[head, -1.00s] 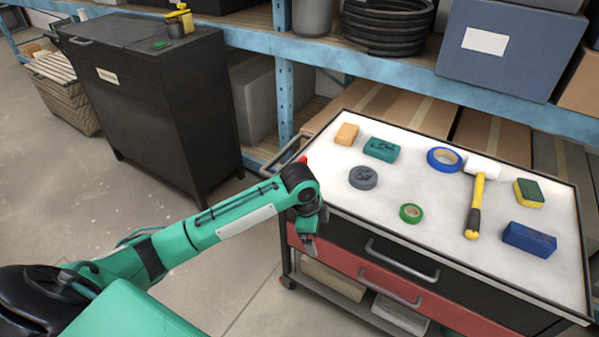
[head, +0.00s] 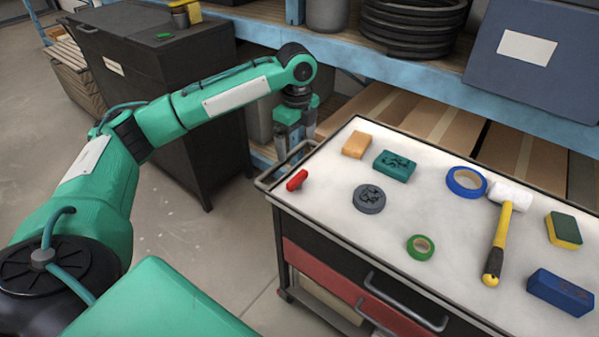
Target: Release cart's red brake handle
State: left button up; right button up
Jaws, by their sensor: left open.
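The cart (head: 335,243) stands at the right, with a white top, dark sides and a red drawer. Its red brake handle (head: 297,180) shows at the cart's left end, beside the push bar (head: 276,174). My left gripper (head: 294,146) points down and is open and empty. In the picture it is just above the red handle, over the bar's far end, and apart from the handle. How high it is above the bar is hard to tell. My right gripper is not in view.
On the cart top lie an orange block (head: 356,145), a teal block (head: 394,165), tape rolls, a mallet (head: 500,238) and sponges. A blue shelf (head: 480,85) runs behind. A dark cabinet (head: 165,95) stands at the left. The floor left of the cart is clear.

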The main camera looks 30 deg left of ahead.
aim_at(297, 177)
pick_arm(q)
notch_tip(297, 177, down, 12)
jog(key=shift+r+b, duration=0.2)
jog(key=shift+b, duration=0.5)
jog(key=shift+f, duration=0.15)
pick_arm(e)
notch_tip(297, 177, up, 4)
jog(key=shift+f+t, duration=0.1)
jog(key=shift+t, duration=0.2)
pick_arm(q)
jog(key=c, duration=1)
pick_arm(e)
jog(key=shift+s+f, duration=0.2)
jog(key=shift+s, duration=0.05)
